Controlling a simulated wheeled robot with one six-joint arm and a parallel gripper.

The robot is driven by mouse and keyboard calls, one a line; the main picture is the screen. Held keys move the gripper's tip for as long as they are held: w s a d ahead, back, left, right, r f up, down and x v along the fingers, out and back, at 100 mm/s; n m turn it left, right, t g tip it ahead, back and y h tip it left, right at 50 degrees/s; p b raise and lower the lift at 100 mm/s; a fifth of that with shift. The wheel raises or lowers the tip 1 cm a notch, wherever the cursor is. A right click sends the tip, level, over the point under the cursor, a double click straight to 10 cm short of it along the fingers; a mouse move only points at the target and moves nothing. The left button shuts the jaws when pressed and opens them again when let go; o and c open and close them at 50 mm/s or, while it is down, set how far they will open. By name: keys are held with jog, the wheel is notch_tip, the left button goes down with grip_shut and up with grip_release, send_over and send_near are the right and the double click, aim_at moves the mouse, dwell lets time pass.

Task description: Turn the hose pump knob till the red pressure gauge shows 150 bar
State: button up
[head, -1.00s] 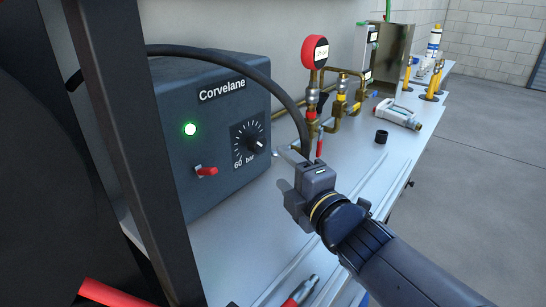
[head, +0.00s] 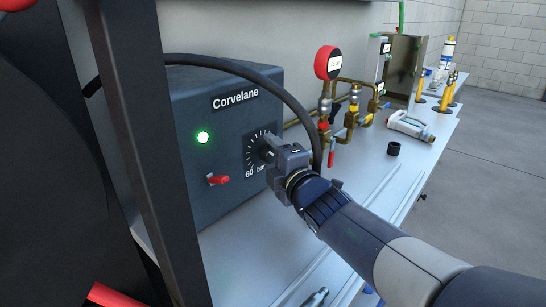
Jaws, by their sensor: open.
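The knob is mostly hidden behind the gripper. My gripper (head: 266,152) is open, its fingers right at the knob; I cannot tell whether they touch it. The red pressure gauge (head: 328,62) stands on the brass pipework behind; its reading is too small to make out.
A red switch lever (head: 218,180) is on the pump front, left of the dial. A black hose (head: 285,100) arches over the box. Brass valves (head: 350,118), a black cap (head: 393,149) and a white handheld device (head: 411,127) are farther right on the bench.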

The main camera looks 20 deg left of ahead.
jog(key=shift+c, duration=0.3)
jog(key=c, duration=0.9)
jog(key=shift+r+p, duration=0.1)
jog(key=shift+p, duration=0.25)
